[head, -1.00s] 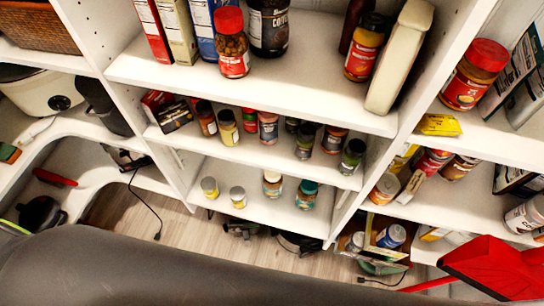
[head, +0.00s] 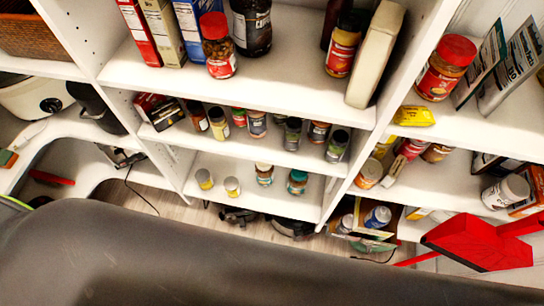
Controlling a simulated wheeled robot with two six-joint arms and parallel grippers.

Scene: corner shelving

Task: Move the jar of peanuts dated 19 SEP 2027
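A jar with a red lid and brown contents that look like nuts (head: 219,50) stands upright on the upper middle shelf, in front of a blue box. A larger red-lidded jar with a red label (head: 440,75) stands on the right-hand shelf. A dark-lidded jar with a red and yellow label (head: 342,50) stands on the upper middle shelf, towards its right end. No date can be read on any jar. Neither of my grippers is in view, and no jar is held in the picture.
Boxes (head: 160,30) and a dark coffee container (head: 252,25) crowd the red-lidded jar. A cream container (head: 375,55) leans at the shelf's right end. The upper shelf (head: 280,80) has bare room in front. A red dustpan (head: 480,243) is at lower right.

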